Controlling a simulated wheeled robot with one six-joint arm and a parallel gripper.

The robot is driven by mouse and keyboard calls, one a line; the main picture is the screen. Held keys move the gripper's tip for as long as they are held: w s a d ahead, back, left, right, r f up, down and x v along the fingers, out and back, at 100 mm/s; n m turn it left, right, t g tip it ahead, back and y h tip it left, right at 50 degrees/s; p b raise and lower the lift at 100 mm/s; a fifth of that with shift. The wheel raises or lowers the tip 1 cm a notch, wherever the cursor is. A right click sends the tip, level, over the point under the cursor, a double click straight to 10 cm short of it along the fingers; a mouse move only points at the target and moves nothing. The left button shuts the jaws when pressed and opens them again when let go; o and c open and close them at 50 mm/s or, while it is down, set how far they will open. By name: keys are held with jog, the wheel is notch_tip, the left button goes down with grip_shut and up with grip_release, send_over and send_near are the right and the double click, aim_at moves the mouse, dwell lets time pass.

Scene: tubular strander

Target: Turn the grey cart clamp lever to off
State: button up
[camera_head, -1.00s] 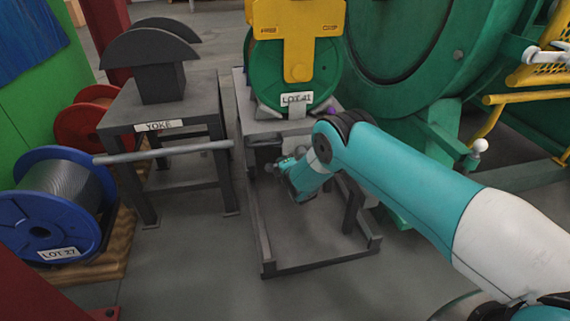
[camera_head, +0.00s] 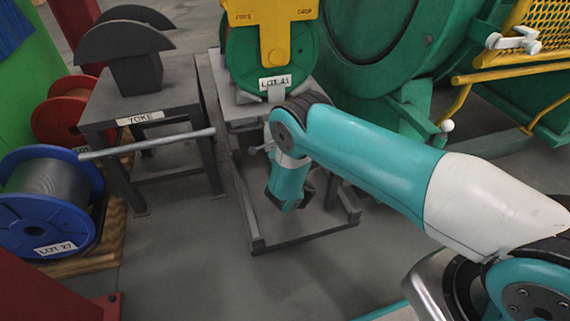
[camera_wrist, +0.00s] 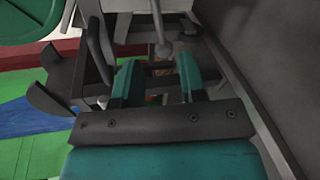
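The grey cart (camera_head: 256,243) stands in the middle of the head view, with the green LOT 41 reel (camera_head: 242,62) on top.
A dark table marked YOKE (camera_head: 140,117) stands left of the cart, with a grey bar (camera_head: 150,144) sticking out in front of it. A blue LOT 27 reel (camera_head: 45,215) is farther left. Large green machinery (camera_head: 365,50) stands behind right. The floor in front of the cart is clear.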

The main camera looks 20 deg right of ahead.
jog(key=p+v, duration=0.4)
jog(key=v, duration=0.3)
jog(key=shift+s+d, duration=0.1)
dwell(0.4)
jog(key=w+d+r+m+g+h+p, duration=0.1)
jog(key=w+d+r+m+h, duration=0.15)
jog(key=r+m, duration=0.35)
jog(key=w+d+r+m+g+h, duration=0.1)
jog(key=w+r+m+g+h, duration=0.2)
jog(key=r, duration=0.5)
jog(key=s+r+m+g+y+p, duration=0.1)
jog(key=s+r+m+g, duration=0.25)
jog(key=r+m, duration=0.45)
jog(key=s+a+r+n+g+y+p, duration=0.1)
jog(key=s+a+r+g+y, duration=0.15)
jog(key=s+r, duration=0.75)
jog(key=s+a+r+n+g+y+p, duration=0.1)
jog(key=s+a+r+g+y, duration=0.15)
jog(key=s+r, duration=0.7)
jog(key=s+a+r+g+y+p, duration=0.1)
jog(key=s+a+r+g+y, duration=0.2)
jog(key=s, duration=1.3)
notch_tip(320, 180, up, 39)
jog(key=w+d+p, duration=0.1)
jog(key=p, duration=3.6)
jog(key=shift+d+p, duration=0.2)
jog(key=shift+p, duration=0.1)
